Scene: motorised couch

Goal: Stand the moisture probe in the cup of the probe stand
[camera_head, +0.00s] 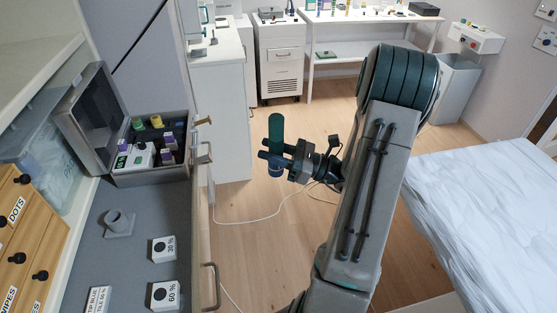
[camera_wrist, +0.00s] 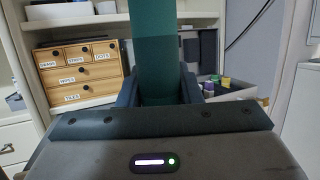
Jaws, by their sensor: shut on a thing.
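The probe stand (camera_head: 118,222), a small grey cup on a square base, stands on the counter at the left. The cup looks empty. My gripper is well apart from it, to its right and higher.
An open grey case (camera_head: 150,176) with several coloured-cap bottles stands behind the stand. Blocks marked 30 % (camera_head: 163,249) and 60 % (camera_head: 164,294) lie in front. Wooden drawers (camera_head: 30,240) are at the left. A drawer handle (camera_head: 211,285) juts from the counter edge. A couch (camera_head: 480,200) is at the right.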

